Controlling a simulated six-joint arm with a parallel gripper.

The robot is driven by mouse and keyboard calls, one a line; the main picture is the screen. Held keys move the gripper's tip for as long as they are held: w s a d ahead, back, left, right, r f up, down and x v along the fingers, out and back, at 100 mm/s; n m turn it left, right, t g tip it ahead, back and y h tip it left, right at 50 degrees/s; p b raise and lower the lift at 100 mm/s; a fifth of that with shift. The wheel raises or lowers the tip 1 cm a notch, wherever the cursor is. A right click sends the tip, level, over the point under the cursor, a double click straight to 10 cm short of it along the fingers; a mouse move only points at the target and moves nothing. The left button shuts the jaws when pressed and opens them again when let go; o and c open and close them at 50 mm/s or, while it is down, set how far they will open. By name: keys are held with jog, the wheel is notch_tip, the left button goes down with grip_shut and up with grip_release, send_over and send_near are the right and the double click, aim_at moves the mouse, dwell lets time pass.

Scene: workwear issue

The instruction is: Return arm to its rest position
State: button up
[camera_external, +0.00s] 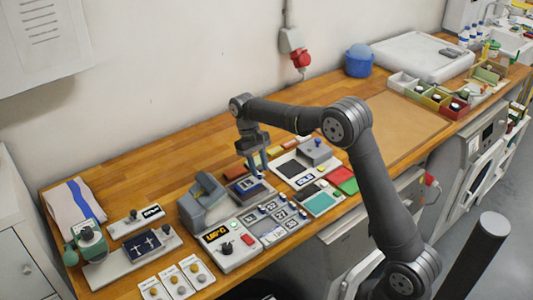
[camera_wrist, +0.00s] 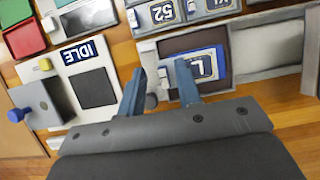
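My gripper (camera_external: 257,172) hangs from my bent arm over the middle of the bench, above the devices. In the wrist view its two blue-grey fingers (camera_wrist: 158,76) stand apart with nothing held between them. Below and beside the right finger lies a blue-edged patch marked "L" (camera_wrist: 205,64) on a dark recess of a grey device. The same patch shows in the outside view as a small blue piece (camera_external: 246,185) just left of the fingers. Whether a fingertip touches it I cannot tell.
A panel reading "IDLE" (camera_wrist: 77,53) with a grey block and blue knob (camera_wrist: 15,115) is at left in the wrist view. A grey press-like device (camera_external: 203,203), a numbered panel (camera_external: 272,222) and red and green pads (camera_external: 342,178) crowd the bench. A brown mat (camera_external: 405,128) lies clear at right.

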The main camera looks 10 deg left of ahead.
dwell(0.3)
notch_tip(320, 180, down, 2)
jog(key=shift+f, duration=0.1)
jog(key=v, duration=1.2)
jog(key=x, duration=1.2)
jog(key=shift+s+d, duration=0.1)
jog(key=r, duration=0.4)
jog(key=shift+w+d+r, duration=0.1)
jog(key=shift+w+r, duration=0.1)
jog(key=shift+r, duration=0.1)
jog(key=w+d+r, duration=0.4)
jog(key=d+r, duration=0.3)
jog(key=d, duration=0.4)
jog(key=s+d+f, duration=0.2)
jog(key=s+f, duration=0.1)
jog(key=s, duration=0.4)
jog(key=s+d+f, duration=0.3)
jog(key=s, duration=0.4)
jog(key=s+a+f, duration=0.1)
jog(key=a+f, duration=0.1)
jog(key=a, duration=0.1)
jog(key=s+a+f, duration=0.1)
jog(key=a+f, duration=0.1)
jog(key=a, duration=0.1)
jog(key=s+a+f, duration=0.1)
jog(key=a+f, duration=0.1)
jog(key=a, duration=0.1)
jog(key=shift+s+a+f, duration=0.1)
jog(key=shift+s, duration=0.25)
